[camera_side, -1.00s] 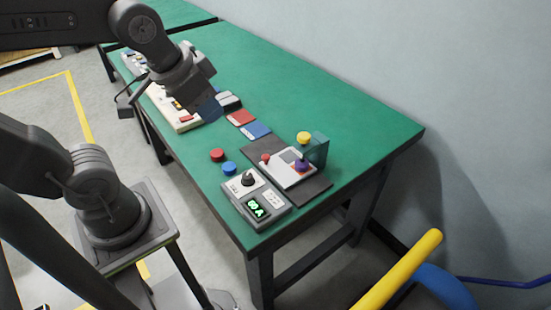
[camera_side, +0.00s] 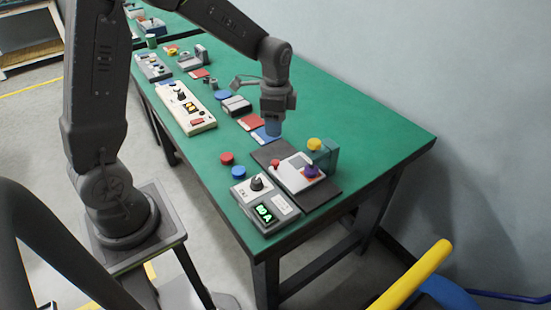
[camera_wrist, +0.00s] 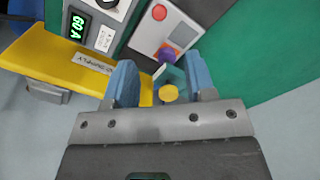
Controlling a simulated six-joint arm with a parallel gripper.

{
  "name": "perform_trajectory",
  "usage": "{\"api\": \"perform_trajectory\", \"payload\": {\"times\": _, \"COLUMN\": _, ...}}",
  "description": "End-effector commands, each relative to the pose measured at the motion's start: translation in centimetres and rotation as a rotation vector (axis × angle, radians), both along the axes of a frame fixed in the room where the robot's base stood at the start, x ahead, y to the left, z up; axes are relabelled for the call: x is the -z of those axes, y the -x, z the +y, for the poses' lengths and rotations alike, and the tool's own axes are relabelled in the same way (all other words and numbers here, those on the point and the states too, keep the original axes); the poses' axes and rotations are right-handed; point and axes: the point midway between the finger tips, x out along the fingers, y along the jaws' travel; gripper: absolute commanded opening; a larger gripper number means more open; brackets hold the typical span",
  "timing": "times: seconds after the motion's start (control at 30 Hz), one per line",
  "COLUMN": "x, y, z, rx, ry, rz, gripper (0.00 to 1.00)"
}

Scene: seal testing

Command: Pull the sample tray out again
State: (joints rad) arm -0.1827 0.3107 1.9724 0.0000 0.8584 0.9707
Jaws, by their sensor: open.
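A white seal tester (camera_side: 290,180) sits on a dark mat near the front of the green table. It has a red button, a grey window, a purple knob (camera_side: 311,171) and a teal block (camera_side: 327,158) with a yellow knob (camera_side: 314,144) at its right. I cannot tell which part is the sample tray. My gripper (camera_side: 273,129) is above the table, behind and left of the yellow knob. In the wrist view my gripper (camera_wrist: 160,80) has its blue fingers apart, with the yellow knob (camera_wrist: 169,93) and purple knob (camera_wrist: 160,71) appearing between them, nothing gripped.
A grey power unit (camera_side: 266,203) with a green display stands left of the tester. Red (camera_side: 227,158) and blue (camera_side: 238,172) buttons lie behind it. Red and blue cards lie near my gripper. A cream panel (camera_side: 186,108) is farther back. The table's right side is clear.

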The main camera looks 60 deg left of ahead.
Motion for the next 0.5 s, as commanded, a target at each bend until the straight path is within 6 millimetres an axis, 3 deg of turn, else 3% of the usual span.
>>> {"api": "perform_trajectory", "payload": {"times": 0.5, "x": 10.0, "y": 0.2, "z": -0.1, "rx": -0.002, "ry": 0.001, "rz": 0.005, "gripper": 0.5}}
